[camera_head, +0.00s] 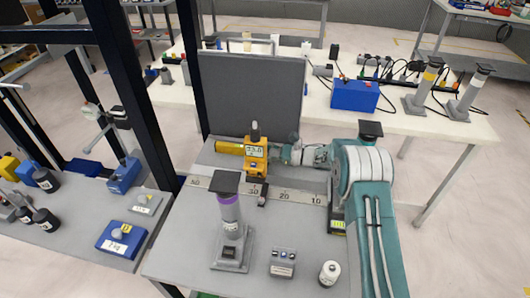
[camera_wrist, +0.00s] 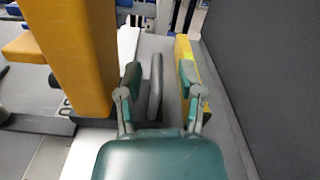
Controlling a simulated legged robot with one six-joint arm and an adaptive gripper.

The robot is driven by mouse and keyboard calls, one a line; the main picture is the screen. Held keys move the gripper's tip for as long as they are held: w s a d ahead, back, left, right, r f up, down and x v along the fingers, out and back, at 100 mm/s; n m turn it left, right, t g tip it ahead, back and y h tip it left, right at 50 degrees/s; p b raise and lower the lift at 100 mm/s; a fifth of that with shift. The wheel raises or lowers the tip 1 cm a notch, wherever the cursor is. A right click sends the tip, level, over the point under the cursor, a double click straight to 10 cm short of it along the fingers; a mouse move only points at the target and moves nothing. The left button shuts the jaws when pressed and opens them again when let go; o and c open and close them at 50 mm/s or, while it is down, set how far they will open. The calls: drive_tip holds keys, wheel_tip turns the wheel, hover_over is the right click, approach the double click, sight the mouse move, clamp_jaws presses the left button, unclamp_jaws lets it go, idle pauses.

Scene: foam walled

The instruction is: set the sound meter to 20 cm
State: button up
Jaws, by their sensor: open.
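The yellow sound meter (camera_head: 255,158) stands upright on the bench with a small display on its face, near the 30 mark of the scale strip (camera_head: 300,197). The strip's numbers fall from left to right, with 20 right of the meter. In the wrist view a large yellow upright body, apparently the meter (camera_wrist: 78,55), fills the left side. My gripper (camera_head: 285,155) is just right of the meter in the head view. In the wrist view my gripper (camera_wrist: 158,85) has its fingers apart around a dark grey upright bar (camera_wrist: 155,88); I cannot tell whether they touch it.
A grey foam panel (camera_head: 250,92) stands behind the meter. A yellow bar (camera_wrist: 183,65) is by the right finger. A purple-banded post (camera_head: 230,215), a button box (camera_head: 283,262) and a white cylinder (camera_head: 330,272) stand at the front of the bench.

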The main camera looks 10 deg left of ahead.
wheel_tip(320, 180, up, 9)
drive_tip(key=shift+w+r, duration=0.1)
drive_tip(key=shift+r, duration=0.1)
idle(0.3)
